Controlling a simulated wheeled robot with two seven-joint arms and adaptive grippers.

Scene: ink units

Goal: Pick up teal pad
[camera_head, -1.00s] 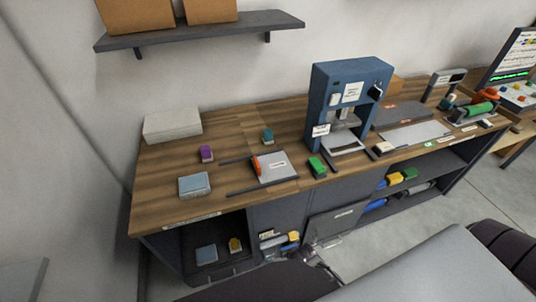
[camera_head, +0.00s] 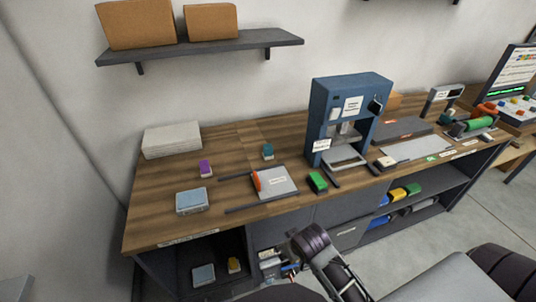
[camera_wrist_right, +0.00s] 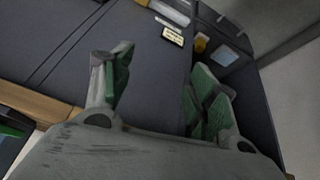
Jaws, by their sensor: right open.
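The teal pad (camera_head: 268,152) is a small block standing on the wooden counter, behind the grey plate with the red-orange handle. My right arm reaches in from the bottom of the head view, in front of the cabinet and below the counter top. The right gripper (camera_wrist_right: 162,68) shows in the wrist view with its green-padded fingers spread apart and nothing between them. It faces the dark cabinet front, away from the teal pad. The teal pad does not show in the wrist view. My left gripper is not in view.
A purple block (camera_head: 206,168), a blue-grey box (camera_head: 193,201), a green block (camera_head: 318,182) and the grey plate (camera_head: 278,181) lie around the pad. A blue press (camera_head: 320,105) stands to its right. The counter (camera_head: 160,222) has bare wood at the left.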

